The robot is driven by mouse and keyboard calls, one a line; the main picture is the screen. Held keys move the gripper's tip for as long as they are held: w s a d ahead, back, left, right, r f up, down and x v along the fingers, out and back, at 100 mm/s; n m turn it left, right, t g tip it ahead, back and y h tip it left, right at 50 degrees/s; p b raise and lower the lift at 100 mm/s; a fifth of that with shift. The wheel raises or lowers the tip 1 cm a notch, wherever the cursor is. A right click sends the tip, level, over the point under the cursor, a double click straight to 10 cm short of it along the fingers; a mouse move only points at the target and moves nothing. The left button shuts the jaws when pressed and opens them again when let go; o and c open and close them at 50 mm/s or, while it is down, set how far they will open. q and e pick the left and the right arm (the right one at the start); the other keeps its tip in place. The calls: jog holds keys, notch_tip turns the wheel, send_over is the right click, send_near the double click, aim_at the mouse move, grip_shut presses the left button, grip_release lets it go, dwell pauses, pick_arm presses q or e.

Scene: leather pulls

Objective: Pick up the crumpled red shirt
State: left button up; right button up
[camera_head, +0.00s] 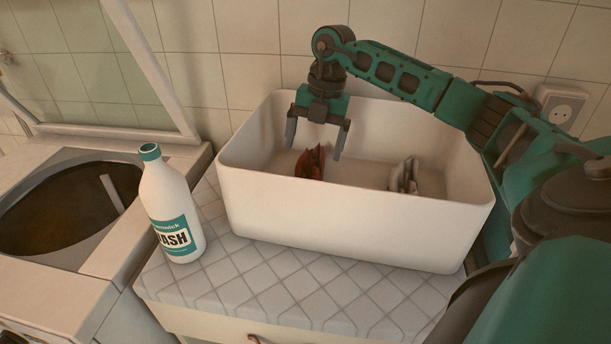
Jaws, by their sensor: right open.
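The crumpled red shirt (310,163) is a small dark-red bundle inside the white bin (340,217). It sits toward the left half of the bin, and the front wall hides its lower part. My right gripper (314,145) points down into the bin with its two fingers spread apart. The gripper appears above the shirt, with the shirt showing between and just below the fingertips. I cannot tell whether the fingers touch it; nothing is clamped. My left gripper is not in view.
A crumpled whitish cloth (404,175) lies in the bin's right half. A white wash bottle (170,208) stands upright left of the bin on the tiled counter (262,284). An open-lidded washer (70,205) is at the left. The tiled wall is close behind.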

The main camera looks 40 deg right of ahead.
aim_at(309, 161)
jog(key=shift+w+a+f, duration=0.1)
jog(key=shift+a+f, duration=0.1)
jog(key=shift+f, duration=0.95)
jog(key=shift+w+a+f, duration=0.1)
jog(key=shift+a+f, duration=0.1)
jog(key=shift+f, duration=0.95)
jog(key=shift+w+a+f, duration=0.1)
jog(key=shift+a+f, duration=0.1)
jog(key=shift+f, duration=0.95)
jog(key=c, duration=1.2)
jog(key=shift+c, duration=0.2)
jog(key=shift+r, duration=0.2)
